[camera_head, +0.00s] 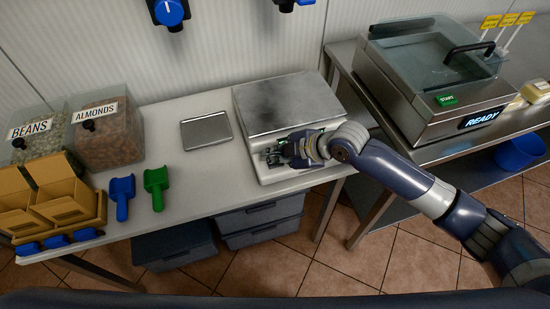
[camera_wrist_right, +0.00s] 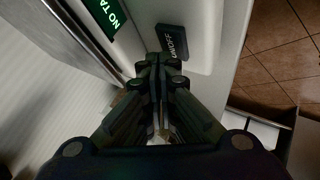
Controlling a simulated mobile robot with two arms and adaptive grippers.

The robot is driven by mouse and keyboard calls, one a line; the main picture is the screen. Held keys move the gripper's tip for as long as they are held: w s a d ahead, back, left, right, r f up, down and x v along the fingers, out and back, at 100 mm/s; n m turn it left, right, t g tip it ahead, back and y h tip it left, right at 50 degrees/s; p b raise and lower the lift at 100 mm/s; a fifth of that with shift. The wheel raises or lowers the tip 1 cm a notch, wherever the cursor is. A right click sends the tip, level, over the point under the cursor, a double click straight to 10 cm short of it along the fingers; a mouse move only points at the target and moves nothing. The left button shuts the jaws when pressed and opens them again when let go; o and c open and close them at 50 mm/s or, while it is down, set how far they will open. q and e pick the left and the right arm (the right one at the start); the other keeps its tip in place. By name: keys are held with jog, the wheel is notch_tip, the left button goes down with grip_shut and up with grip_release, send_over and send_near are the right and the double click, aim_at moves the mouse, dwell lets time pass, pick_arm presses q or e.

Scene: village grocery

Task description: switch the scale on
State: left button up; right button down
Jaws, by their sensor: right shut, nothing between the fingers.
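The scale stands on the white counter, with a wide steel plate (camera_head: 288,103) on top and a pale front panel (camera_head: 267,173). In the right wrist view its dark ON/OFF button (camera_wrist_right: 172,42) lies just beyond my fingertips, slightly to the right. A green display (camera_wrist_right: 103,13) shows lit letters reading "NO TA", cut off by the frame. My right gripper (camera_head: 270,156) is shut and empty over the front panel; it also shows in the wrist view (camera_wrist_right: 162,62). I cannot tell whether its tips touch the button. My left gripper is out of view.
Left of the scale lie a small metal tray (camera_head: 206,133), a green scoop (camera_head: 156,187) and a blue scoop (camera_head: 122,196). Bins of beans (camera_head: 44,130) and almonds (camera_head: 108,143) stand farther left. A steel machine reading READY (camera_head: 432,80) stands on the right table.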

aim_at(274, 165)
jog(key=shift+r, duration=0.15)
notch_tip(274, 165, up, 6)
jog(key=p, duration=0.5)
dwell(0.5)
